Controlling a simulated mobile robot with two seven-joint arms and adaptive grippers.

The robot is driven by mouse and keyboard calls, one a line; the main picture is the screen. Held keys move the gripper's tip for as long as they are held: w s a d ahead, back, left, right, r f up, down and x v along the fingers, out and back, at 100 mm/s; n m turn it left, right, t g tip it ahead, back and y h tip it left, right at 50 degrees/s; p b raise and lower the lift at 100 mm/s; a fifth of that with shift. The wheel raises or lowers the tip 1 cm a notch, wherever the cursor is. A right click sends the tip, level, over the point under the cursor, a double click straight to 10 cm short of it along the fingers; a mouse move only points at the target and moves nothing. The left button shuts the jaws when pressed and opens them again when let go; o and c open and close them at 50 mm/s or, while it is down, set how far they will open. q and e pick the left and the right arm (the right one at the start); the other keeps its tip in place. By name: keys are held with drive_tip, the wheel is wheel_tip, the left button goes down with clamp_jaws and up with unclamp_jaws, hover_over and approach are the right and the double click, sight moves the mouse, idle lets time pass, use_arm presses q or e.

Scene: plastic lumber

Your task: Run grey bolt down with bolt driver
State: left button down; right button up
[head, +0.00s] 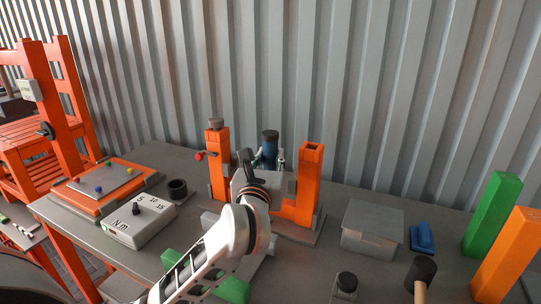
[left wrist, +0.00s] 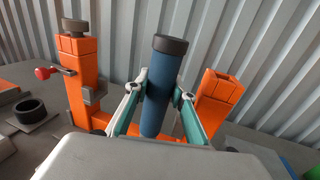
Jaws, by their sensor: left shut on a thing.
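The bolt driver (head: 270,137) is a dark blue cylinder with a dark grey cap. It stands nearly upright between the two orange posts, behind my left wrist. My left gripper (head: 266,158) is shut on it; in the left wrist view the fingers (left wrist: 160,92) flank the driver (left wrist: 157,95) on both sides. What lies under the driver's lower end is hidden by my gripper. A grey bolt head (head: 215,123) sits on top of the left orange post (head: 218,160); it also shows in the left wrist view (left wrist: 73,27). My right gripper is not in view.
The right orange post (head: 309,175) has an open top. A torque box (head: 138,222), black ring (head: 177,188) and orange tray (head: 90,197) stand left. A grey lidded box (head: 372,228), blue item (head: 421,238) and mallet (head: 420,275) stand right. A corrugated wall closes the back.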

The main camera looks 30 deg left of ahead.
use_arm(q)
drive_tip(key=shift+f+b, duration=0.4)
drive_tip(key=shift+f, duration=0.35)
drive_tip(key=shift+f+b, duration=0.35)
drive_tip(key=shift+f, duration=0.25)
drive_tip(key=shift+f+b, duration=0.4)
drive_tip(key=shift+f, duration=0.2)
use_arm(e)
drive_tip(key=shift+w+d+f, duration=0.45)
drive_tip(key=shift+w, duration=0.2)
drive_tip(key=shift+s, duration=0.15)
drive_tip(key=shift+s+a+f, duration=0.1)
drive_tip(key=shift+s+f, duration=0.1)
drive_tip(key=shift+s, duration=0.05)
